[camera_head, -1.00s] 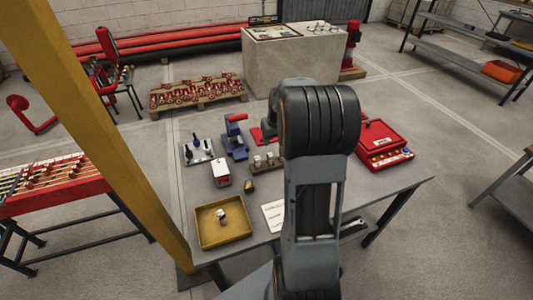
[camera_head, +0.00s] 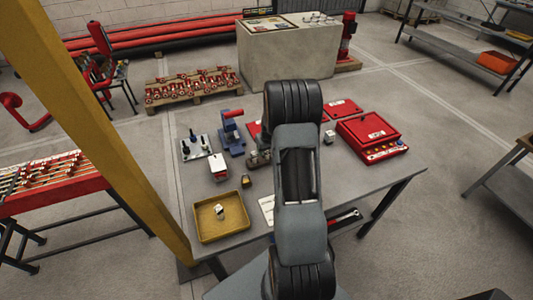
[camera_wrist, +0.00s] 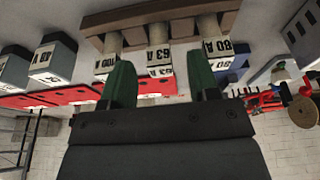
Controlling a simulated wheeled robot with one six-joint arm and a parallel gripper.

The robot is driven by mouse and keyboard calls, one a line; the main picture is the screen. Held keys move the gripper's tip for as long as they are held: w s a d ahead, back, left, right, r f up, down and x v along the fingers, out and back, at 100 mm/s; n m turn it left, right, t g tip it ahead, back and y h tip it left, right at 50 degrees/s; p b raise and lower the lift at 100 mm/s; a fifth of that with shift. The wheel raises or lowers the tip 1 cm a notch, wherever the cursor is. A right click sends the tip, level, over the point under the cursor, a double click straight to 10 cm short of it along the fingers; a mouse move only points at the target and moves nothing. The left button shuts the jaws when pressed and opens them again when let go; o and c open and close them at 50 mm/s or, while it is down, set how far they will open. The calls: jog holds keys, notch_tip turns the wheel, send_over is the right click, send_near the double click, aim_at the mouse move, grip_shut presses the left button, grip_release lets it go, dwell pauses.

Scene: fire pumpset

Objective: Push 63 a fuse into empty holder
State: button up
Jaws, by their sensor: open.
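In the wrist view, which is upside down, a brown wooden rack (camera_wrist: 150,22) holds several white fuses. The 63 A fuse (camera_wrist: 158,62) is in the middle, between a 100 A fuse (camera_wrist: 106,62) and an 80 A fuse (camera_wrist: 211,57). My gripper (camera_wrist: 161,82) is open, its green fingers apart on either side of the 63 A fuse in the picture. I cannot tell whether they touch it. In the head view the rack (camera_head: 255,159) is partly covered by my arm, which hides the gripper. I cannot make out an empty holder.
Two grey-white labelled blocks (camera_wrist: 52,62) stand beside the rack. The right front tabletop is clear.

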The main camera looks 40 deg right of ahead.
jog(key=shift+w+f, duration=0.2)
jog(key=shift+f, duration=0.5)
jog(key=c, duration=1)
